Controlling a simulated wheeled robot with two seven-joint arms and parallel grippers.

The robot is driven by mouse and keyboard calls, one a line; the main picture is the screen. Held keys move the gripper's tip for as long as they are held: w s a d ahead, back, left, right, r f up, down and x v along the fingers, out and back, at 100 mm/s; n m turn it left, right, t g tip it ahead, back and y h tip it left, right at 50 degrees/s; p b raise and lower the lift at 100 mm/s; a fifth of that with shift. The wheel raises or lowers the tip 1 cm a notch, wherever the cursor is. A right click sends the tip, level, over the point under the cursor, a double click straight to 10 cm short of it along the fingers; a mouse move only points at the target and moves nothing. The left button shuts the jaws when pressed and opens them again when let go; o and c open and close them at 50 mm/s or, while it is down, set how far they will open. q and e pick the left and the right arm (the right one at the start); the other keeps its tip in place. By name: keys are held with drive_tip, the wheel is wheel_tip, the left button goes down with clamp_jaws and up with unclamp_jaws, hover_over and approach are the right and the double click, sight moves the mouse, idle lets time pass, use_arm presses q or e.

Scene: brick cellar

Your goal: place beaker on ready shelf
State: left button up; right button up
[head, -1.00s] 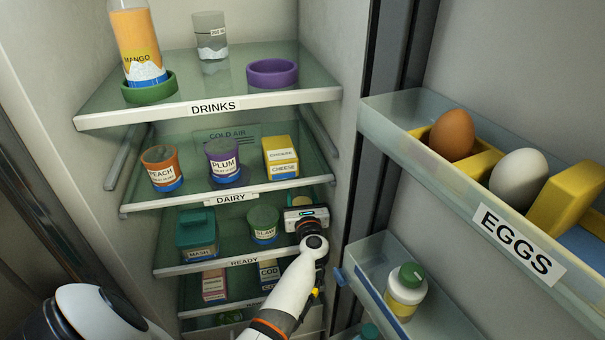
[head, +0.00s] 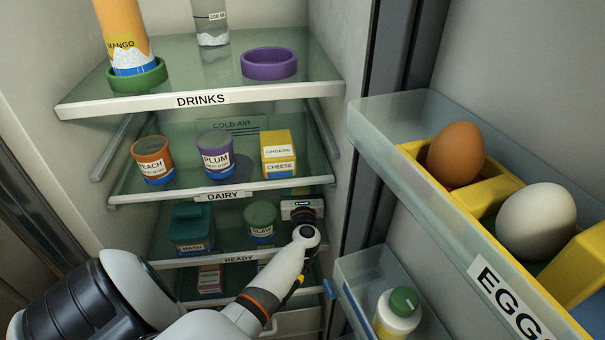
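A clear beaker (head: 211,28) with a "200 ml" label stands upright on the top shelf, labelled DRINKS (head: 295,92); its top is cut off by the picture edge. The shelf labelled READY (head: 215,261) is lower down. It holds a teal MASH tub (head: 191,228) at left and a green-lidded SLAW pot (head: 262,220) in the middle. My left arm comes in from the lower left, and its gripper (head: 302,208) is at the right end of the READY shelf, beside the SLAW pot. Its fingers point away and are hidden. My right gripper is out of view.
A MANGO bottle (head: 126,38) stands in a green ring; a purple ring (head: 269,63) is empty. PEACH (head: 152,160), PLUM (head: 215,154) and CHEESE (head: 278,154) fill the DAIRY shelf. The door's egg rack (head: 385,135) and lower bin (head: 372,268) stick out at right.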

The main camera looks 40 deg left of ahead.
use_arm(q)
drive_tip(key=shift+s+f, duration=0.1)
drive_tip(key=shift+f, duration=0.1)
drive_tip(key=o, duration=0.9)
drive_tip(key=shift+c, duration=0.2)
drive_tip(key=shift+o, duration=1.4)
drive_tip(key=shift+r, duration=0.2)
drive_tip(key=b+v, duration=0.1)
drive_tip(key=v, duration=1.1)
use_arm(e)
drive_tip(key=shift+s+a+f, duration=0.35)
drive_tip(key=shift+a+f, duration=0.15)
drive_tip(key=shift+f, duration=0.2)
